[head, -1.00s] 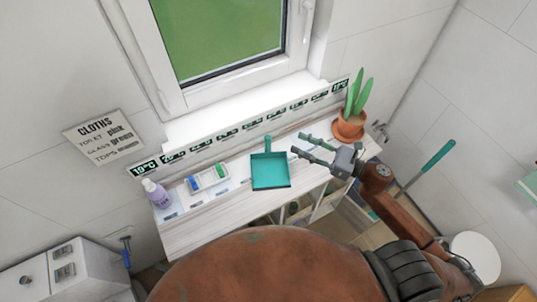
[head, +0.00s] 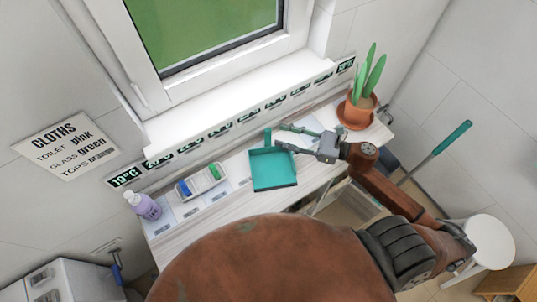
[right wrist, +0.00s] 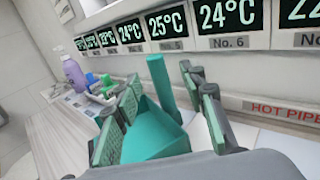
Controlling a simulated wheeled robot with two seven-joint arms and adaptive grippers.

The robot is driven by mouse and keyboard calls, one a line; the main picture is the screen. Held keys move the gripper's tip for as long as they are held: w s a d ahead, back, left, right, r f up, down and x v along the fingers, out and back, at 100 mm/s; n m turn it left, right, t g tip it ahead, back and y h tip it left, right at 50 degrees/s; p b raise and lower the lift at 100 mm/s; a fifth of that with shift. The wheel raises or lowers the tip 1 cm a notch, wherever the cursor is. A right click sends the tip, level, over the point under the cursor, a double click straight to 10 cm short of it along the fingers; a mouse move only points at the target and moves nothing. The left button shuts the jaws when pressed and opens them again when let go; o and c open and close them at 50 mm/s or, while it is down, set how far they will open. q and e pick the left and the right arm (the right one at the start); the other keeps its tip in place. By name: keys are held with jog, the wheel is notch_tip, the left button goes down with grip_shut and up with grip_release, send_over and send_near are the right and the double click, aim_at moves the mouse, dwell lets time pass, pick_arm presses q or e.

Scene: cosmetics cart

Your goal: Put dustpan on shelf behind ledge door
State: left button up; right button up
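The teal dustpan (head: 273,170) lies on the white ledge (head: 215,215) below the window, its short handle pointing to the wall. My right gripper (head: 279,135) is open at the right side of the handle. In the right wrist view the dustpan (right wrist: 145,138) lies ahead, and its handle (right wrist: 161,84) stands between the spread fingers of my right gripper (right wrist: 165,105); I cannot tell whether they touch it. My left gripper is not in view. Below the ledge, partly hidden by my arm, is an open space; I cannot make out the door or the shelf clearly.
A purple bottle (head: 145,206) and a white tray (head: 203,183) with blue and green items stand left of the dustpan. A potted plant (head: 358,105) stands at the right end. Temperature labels (head: 220,130) line the wall. A white stool (head: 490,240) is at lower right.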

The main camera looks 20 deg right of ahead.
aim_at(269, 133)
jog(key=x, duration=0.5)
jog(key=shift+w+a+p, duration=0.15)
jog(key=shift+a+p, duration=0.15)
jog(key=shift+a, duration=0.1)
jog(key=shift+c, duration=0.2)
grip_shut()
